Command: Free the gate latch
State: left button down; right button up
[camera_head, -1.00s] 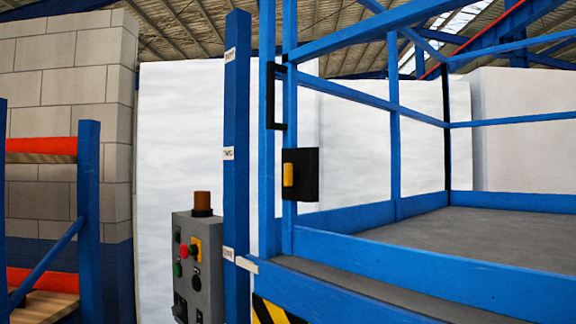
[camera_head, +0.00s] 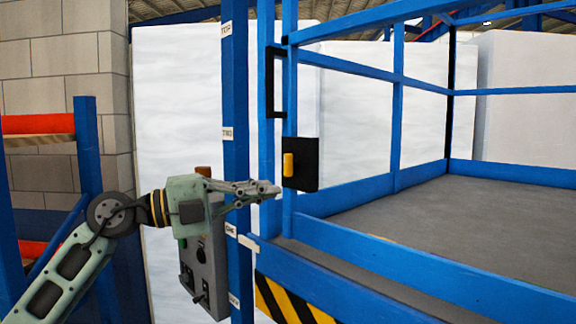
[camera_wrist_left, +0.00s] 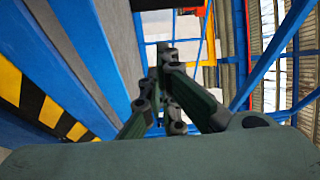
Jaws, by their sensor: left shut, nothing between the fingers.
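The gate latch is a black plate (camera_head: 309,165) with a yellow knob (camera_head: 288,166), mounted on the blue gate post in the head view. A black vertical handle (camera_head: 271,84) sits higher on the post. My left gripper (camera_head: 272,190) comes in from the left, just left of and a little below the yellow knob in the picture. Its fingers are shut with nothing between them. I cannot tell how far they are from the knob in depth. The shut fingers also show in the left wrist view (camera_wrist_left: 162,72). My right gripper is not in view.
A grey control box (camera_head: 205,262) is partly hidden behind my left arm. A blue labelled post (camera_head: 235,120) stands left of the gate. A blue-railed platform with a grey floor (camera_head: 450,215) lies to the right. Yellow-black stripes (camera_head: 285,303) mark its front edge.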

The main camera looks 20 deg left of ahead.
aim_at(291, 165)
pick_arm(q)
jog(key=shift+s+a+r+y, duration=0.15)
jog(key=shift+a+r+y, duration=0.35)
jog(key=shift+a+y, duration=0.3)
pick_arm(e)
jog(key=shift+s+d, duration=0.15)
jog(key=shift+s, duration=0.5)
pick_arm(q)
jog(key=p+x, duration=0.5)
jog(key=x, duration=0.5)
jog(key=a, duration=0.1)
jog(key=w+a+p, duration=0.1)
jog(key=w+a, duration=0.1)
jog(key=shift+a+p, duration=0.25)
jog(key=shift+p, duration=0.05)
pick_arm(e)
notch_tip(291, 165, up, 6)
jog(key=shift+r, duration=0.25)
pick_arm(q)
jog(key=shift+d, duration=0.15)
jog(key=shift+s, duration=0.1)
